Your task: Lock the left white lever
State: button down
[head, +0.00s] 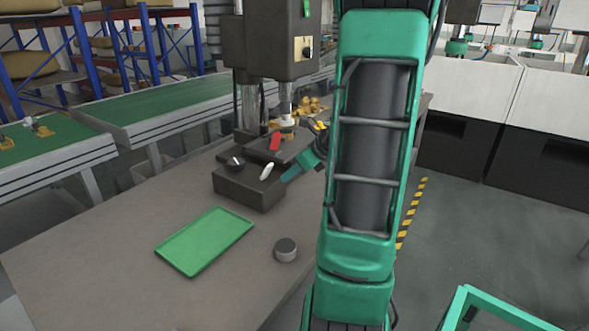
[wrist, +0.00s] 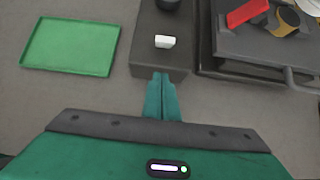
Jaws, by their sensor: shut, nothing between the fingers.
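A white lever (head: 267,171) sits on top of a dark box (head: 238,185) at the base of the machine. In the wrist view the white lever (wrist: 165,41) is a short pale piece on the dark box (wrist: 150,62). My gripper (wrist: 161,75) is shut and empty, its teal fingertips at the box's near edge, below the lever in the picture. I cannot tell whether they touch the box. In the head view my gripper (head: 287,176) shows as a teal piece right of the box, partly hidden behind my arm.
A green tray (head: 205,241) and a grey round piece (head: 285,250) lie on the table. A handle (wrist: 300,82) sticks out at right in the wrist view.

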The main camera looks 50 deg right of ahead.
aim_at(267, 172)
jog(key=shift+w+a+r, duration=0.1)
jog(key=shift+w+r, duration=0.1)
jog(key=shift+w, duration=0.45)
jog(key=shift+w+a+r, duration=0.1)
jog(key=shift+w+r, duration=0.15)
jog(key=shift+w, duration=0.45)
jog(key=shift+w+a+r, duration=0.1)
jog(key=shift+w+r, duration=0.1)
jog(key=shift+w, duration=0.45)
jog(key=shift+d+r, duration=0.1)
